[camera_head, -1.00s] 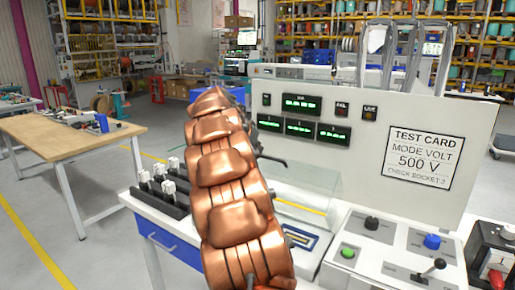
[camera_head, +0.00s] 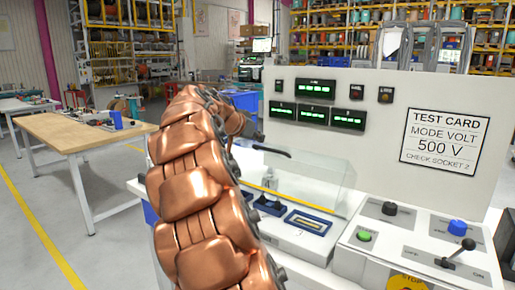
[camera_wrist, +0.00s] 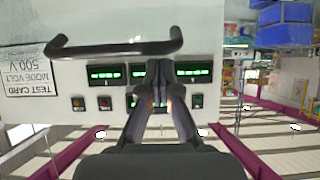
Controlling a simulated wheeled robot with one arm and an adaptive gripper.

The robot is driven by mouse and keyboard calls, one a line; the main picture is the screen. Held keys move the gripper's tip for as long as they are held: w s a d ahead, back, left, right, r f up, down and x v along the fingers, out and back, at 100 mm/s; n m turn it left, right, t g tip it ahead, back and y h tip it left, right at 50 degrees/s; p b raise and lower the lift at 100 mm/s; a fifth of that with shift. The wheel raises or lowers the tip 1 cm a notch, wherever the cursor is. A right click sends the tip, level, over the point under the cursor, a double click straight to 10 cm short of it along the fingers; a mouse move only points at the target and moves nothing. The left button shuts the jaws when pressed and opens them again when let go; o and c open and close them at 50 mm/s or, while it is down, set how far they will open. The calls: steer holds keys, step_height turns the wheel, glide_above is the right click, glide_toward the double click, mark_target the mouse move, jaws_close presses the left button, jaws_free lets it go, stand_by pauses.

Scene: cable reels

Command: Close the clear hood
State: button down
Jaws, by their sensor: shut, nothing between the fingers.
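The clear hood (camera_head: 318,182) is a see-through box on the white test bench, below the display panel. Its dark handle (camera_head: 273,151) is at the upper left of the hood; the hood looks raised, with sockets uncovered in front. In the wrist view the black bar handle (camera_wrist: 115,47) crosses the picture against the panel. My gripper (camera_wrist: 160,68) is shut and empty, its fingertips close to the handle in the picture; I cannot tell whether they touch. In the head view my copper-coloured arm hides part of the bench, and the fingers are hard to make out.
A blue-framed socket (camera_head: 308,222) sits in front of the hood. The control box with a green button (camera_head: 364,236) and lever (camera_head: 459,252) is at right. The upright panel (camera_head: 390,110) stands behind. A wooden table (camera_head: 75,135) is at left.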

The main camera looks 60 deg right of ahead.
mark_target(256, 147)
steer(key=a+f+b, duration=0.1)
steer(key=b, duration=0.1)
steer(key=a+f+h+b, duration=0.1)
steer(key=a+b, duration=0.1)
steer(key=b, duration=0.1)
steer(key=shift+f+h, duration=0.15)
steer(key=shift+h, duration=0.15)
steer(key=a+f+h+b, duration=0.3)
steer(key=a+b, duration=0.3)
steer(key=b, duration=0.6)
steer(key=shift+w+a+f+b, duration=0.15)
steer(key=shift+f+b, duration=0.15)
steer(key=shift+f, duration=0.2)
steer(key=a+r+p, duration=0.2)
steer(key=a, duration=0.7)
steer(key=shift+w+r, duration=0.15)
steer(key=shift+r, duration=0.05)
steer(key=shift+a, duration=0.1)
steer(key=shift+r+p, duration=0.1)
steer(key=shift+p, duration=0.2)
